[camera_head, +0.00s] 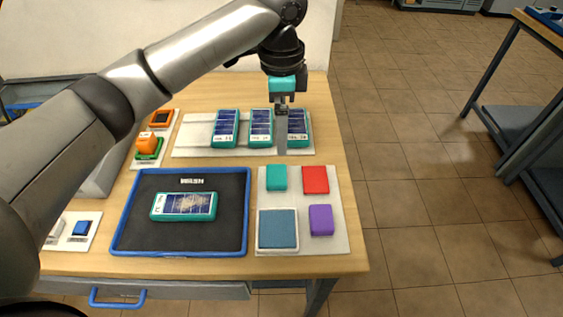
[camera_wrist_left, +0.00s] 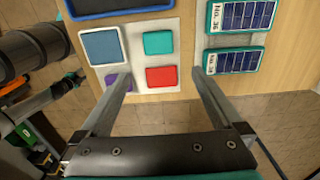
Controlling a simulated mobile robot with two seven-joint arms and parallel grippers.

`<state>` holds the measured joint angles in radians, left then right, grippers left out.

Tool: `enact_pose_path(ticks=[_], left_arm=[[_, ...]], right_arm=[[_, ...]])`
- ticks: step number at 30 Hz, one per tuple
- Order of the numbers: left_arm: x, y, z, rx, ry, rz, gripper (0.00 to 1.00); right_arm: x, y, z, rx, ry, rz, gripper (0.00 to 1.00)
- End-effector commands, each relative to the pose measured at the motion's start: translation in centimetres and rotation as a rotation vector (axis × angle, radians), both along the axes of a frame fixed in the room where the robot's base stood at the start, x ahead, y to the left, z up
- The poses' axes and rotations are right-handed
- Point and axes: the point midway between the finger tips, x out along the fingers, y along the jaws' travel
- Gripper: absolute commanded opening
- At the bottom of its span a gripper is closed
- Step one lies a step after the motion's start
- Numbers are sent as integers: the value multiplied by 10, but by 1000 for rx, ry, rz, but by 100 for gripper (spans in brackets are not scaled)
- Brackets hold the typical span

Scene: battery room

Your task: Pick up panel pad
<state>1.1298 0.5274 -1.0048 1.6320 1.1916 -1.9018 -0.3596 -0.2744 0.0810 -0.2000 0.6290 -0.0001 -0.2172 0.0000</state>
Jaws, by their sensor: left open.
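Four pads lie on a white board (camera_head: 303,246) at the table's right front: a teal one (camera_head: 277,178), a red one (camera_head: 315,180), a purple one (camera_head: 321,220) and a blue-grey one (camera_head: 277,229) with a pale border. I cannot tell by marking which is the panel pad. My left gripper (camera_head: 282,150) is open and empty, pointing down above the board's far edge. In the left wrist view its fingers are spread either side of the red pad (camera_wrist_left: 161,77), apart from it. The left finger partly covers the purple pad (camera_wrist_left: 117,82).
A blue-rimmed black tray (camera_head: 180,253) marked WASH holds a solar panel (camera_head: 184,206). Several panels (camera_head: 226,128) stand on a pale rack behind.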

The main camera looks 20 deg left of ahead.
Motion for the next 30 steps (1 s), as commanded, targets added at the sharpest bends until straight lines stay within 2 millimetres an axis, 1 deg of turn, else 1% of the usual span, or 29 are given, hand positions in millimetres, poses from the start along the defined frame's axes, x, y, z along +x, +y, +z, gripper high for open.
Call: enact_pose_path(ticks=[1,6,9,12,15,20,26,30], left_arm=[[-1,1,-9,2,5,1,100],[-1,1,-45,2,6,2,100],[-1,2,-66,3,5,1,100],[-1,1,-83,2,4,1,100],[-1,1,-93,1,2,1,100],[-1,2,-101,2,2,1,100],[-2,11,-131,2,3,1,100],[-3,10,-146,1,2,0,100]], right_arm=[[-8,0,-3,-1,13,0,50],[-30,-1,-13,-3,47,1,50],[-37,-1,-18,-4,59,1,50],[-36,-1,-22,-4,58,1,50],[-32,-1,-24,-3,51,1,50],[-23,0,-25,-2,36,1,50],[-21,0,-35,-1,33,0,50],[-21,0,-39,-1,33,0,50]])
